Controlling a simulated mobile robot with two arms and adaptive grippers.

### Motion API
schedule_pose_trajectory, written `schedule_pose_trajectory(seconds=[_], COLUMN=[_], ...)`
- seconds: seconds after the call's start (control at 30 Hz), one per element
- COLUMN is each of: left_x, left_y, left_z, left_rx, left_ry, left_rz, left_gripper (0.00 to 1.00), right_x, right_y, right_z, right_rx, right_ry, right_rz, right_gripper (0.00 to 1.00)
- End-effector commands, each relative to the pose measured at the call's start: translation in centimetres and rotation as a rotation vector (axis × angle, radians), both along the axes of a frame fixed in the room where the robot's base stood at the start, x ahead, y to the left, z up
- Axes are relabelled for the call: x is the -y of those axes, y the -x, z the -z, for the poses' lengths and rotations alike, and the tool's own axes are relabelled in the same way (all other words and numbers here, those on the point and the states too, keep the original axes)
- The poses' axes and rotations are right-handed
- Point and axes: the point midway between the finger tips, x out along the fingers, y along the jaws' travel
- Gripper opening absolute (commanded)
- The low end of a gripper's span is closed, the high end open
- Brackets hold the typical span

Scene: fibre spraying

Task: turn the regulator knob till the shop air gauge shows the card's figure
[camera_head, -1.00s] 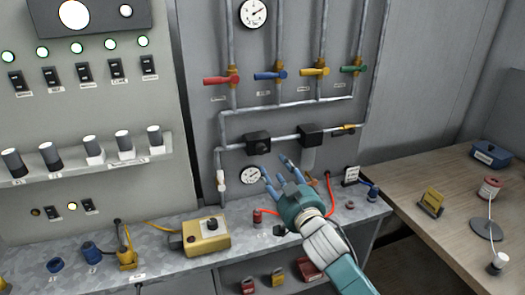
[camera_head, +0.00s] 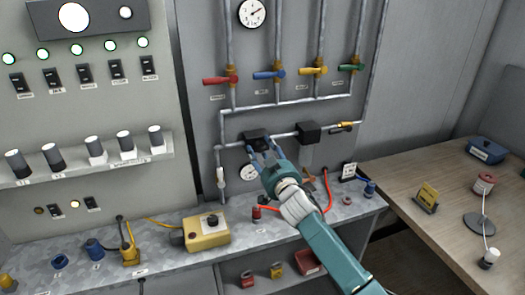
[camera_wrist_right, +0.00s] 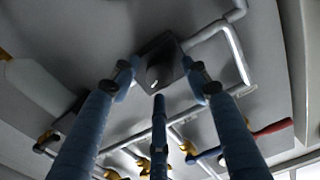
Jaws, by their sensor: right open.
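The black regulator (camera_head: 257,135) sits on the grey pipe on the wall panel; its knob (camera_wrist_right: 159,72) shows dark in the wrist view. My right gripper (camera_head: 262,152) is open just below the regulator, its blue fingers pointing up at it. In the wrist view the fingertips (camera_wrist_right: 159,82) are spread around the knob's outline; I cannot tell whether they touch it. A small round gauge (camera_head: 247,172) hangs below the regulator, partly covered by the gripper, its reading too small to tell.
A second black unit (camera_head: 308,131) is on the same pipe to the right. Coloured valve handles, one of them red (camera_head: 220,80), and a larger gauge (camera_head: 252,13) are above. A yellow box (camera_head: 207,235) stands on the metal bench.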

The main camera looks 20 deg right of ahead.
Motion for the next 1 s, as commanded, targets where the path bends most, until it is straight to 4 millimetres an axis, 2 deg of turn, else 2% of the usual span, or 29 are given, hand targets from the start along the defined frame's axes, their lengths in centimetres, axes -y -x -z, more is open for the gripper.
schedule_pose_trajectory(seconds=[0.07, 0.3, 0.67, 1.0], left_x=[0.02, 0.07, 0.25, 0.28], left_y=[-0.01, 0.00, 0.01, 0.00], left_z=[0.01, 0.01, -0.02, -0.12], left_rx=[0.000, 0.000, 0.000, 0.000], left_ry=[0.000, 0.001, 0.003, 0.003], left_rz=[0.000, 0.000, 0.000, 0.001], left_gripper=[0.40, 0.40, 0.40, 0.40], right_x=[-0.02, -0.02, -0.02, -0.07], right_y=[0.01, 0.03, 0.03, 0.02], right_z=[0.00, -0.03, -0.14, -0.26], right_rx=[0.000, 0.001, 0.005, 0.015], right_ry=[0.000, 0.000, 0.054, 0.282], right_rz=[0.000, 0.000, -0.001, -0.001], right_gripper=[0.46, 0.02, 0.01, 0.01])
